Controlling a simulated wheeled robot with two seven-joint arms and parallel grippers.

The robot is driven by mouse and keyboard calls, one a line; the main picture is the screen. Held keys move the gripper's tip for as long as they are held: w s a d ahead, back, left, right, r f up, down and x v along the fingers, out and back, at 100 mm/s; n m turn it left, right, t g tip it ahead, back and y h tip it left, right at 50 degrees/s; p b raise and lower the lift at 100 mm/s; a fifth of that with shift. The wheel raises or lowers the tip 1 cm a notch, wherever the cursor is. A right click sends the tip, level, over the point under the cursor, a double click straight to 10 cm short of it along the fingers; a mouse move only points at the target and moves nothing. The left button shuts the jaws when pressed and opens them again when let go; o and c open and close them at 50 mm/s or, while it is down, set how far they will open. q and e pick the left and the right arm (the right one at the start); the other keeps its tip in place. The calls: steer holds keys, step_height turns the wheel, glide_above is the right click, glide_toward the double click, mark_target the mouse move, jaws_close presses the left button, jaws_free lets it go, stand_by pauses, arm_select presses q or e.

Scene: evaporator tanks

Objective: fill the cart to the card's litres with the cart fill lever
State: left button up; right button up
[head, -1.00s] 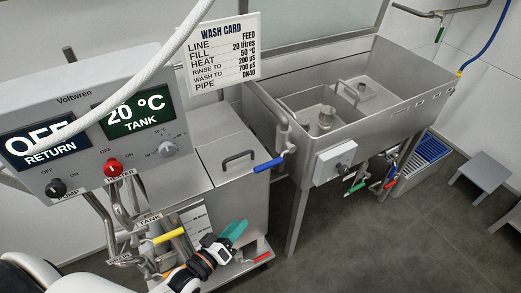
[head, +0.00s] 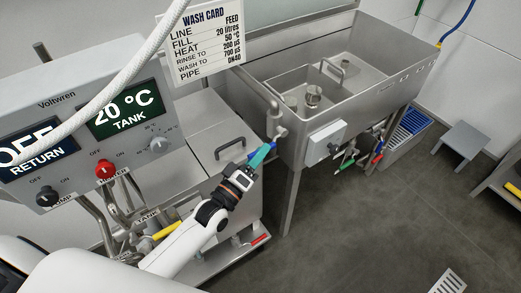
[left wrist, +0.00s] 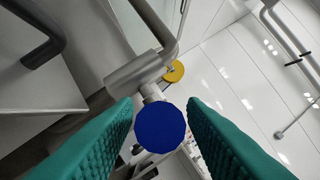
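The wash card (head: 205,45) on the wall reads FILL 20 litres. The cart fill lever with its blue grip (head: 273,146) sits on a steel spout pipe (head: 273,108) at the near left corner of the sink. My left gripper (head: 262,155) is at this lever, its teal fingers pointing up and right. In the left wrist view the round blue end of the lever (left wrist: 158,127) shows between the two fingers, with gaps at both sides; the gripper is open. My right gripper is out of view.
The control box (head: 70,95) reads OFF RETURN and 20 °C TANK, with a black pump knob (head: 47,196) and red heater knob (head: 104,169). A white hose crosses in front. Coloured valves (head: 345,163) hang under the sink. Floor at right is open, with a grey stool (head: 465,137).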

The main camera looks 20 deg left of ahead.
arm_select(q)
steer(key=shift+w+d+r, duration=0.1)
steer(key=shift+w, duration=0.3)
jaws_close()
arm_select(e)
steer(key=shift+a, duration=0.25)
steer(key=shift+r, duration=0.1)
